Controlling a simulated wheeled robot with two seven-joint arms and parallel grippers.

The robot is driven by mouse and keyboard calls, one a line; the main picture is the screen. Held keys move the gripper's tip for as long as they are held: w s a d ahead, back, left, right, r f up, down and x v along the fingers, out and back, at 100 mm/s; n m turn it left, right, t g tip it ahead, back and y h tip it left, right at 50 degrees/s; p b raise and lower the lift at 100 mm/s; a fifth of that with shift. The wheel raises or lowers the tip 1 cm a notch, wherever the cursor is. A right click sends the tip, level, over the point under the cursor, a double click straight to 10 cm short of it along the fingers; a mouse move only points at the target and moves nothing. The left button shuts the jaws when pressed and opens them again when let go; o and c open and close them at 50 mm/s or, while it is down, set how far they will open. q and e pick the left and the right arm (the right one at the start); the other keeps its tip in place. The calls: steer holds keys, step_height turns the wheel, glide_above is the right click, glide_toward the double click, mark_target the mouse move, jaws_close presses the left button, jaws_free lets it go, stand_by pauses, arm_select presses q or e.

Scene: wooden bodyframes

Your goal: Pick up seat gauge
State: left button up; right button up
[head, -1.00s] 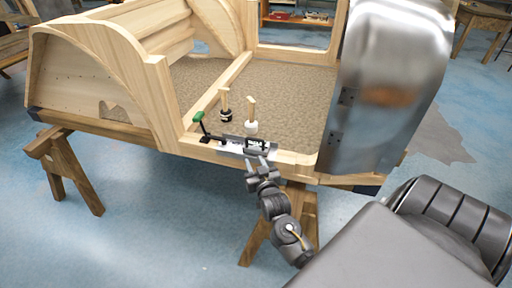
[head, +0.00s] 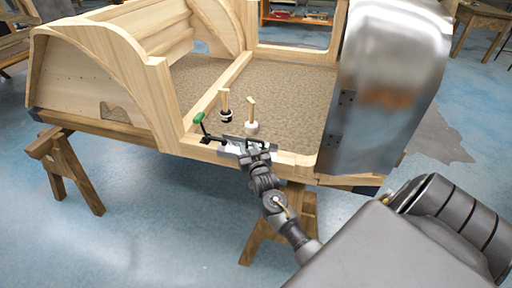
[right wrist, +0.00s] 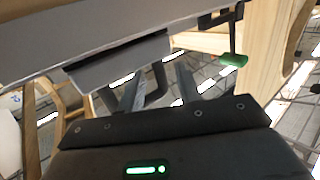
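The seat gauge (head: 234,142), a flat grey metal piece with dark parts, lies on the front wooden sill of the bodyframe, next to a green-handled clamp (head: 199,121). In the right wrist view its pale body (right wrist: 110,68) slants across the top, with a dark handle below it. My right gripper (head: 258,152) is at the right end of the gauge and hides part of it. In the right wrist view its two fingers (right wrist: 158,88) are spread, with the dark handle between or just beyond them. I cannot tell whether they touch it. My left gripper is not in view.
A curved metal panel (head: 385,90) rises to the right. The bodyframe (head: 110,70) rests on wooden trestles (head: 68,170).

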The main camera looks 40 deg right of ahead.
steer(key=shift+x, duration=1.1)
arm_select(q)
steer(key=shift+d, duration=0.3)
arm_select(e)
jaws_close()
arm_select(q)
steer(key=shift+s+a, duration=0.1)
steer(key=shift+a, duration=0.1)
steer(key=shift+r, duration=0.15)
